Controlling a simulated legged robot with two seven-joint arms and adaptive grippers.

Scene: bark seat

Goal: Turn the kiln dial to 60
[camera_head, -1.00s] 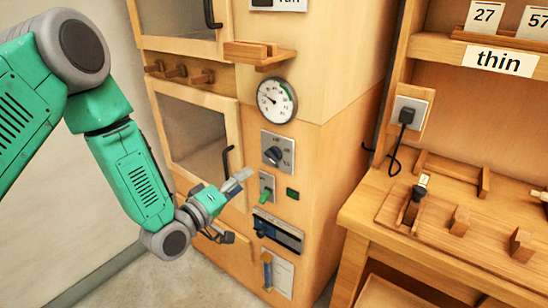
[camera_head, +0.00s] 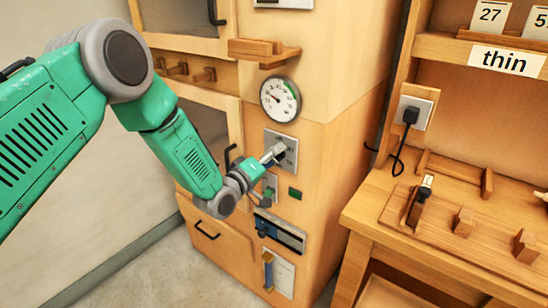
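The kiln dial's grey plate (camera_head: 281,141) is on the front of the wooden kiln cabinet, below a round white gauge (camera_head: 280,99). My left gripper (camera_head: 274,152) is at the dial, its fingers in front of the dark knob and hiding most of it. I cannot tell whether the fingers grip the knob or only touch it. The dial's markings are too small to read and partly covered. My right gripper is not in view.
Below the dial are a switch plate (camera_head: 270,187) partly behind my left gripper, a small green indicator (camera_head: 295,193) and a dark slotted panel (camera_head: 280,232). A wooden shelf (camera_head: 263,53) juts out above the gauge. A workbench (camera_head: 400,222) stands at right.

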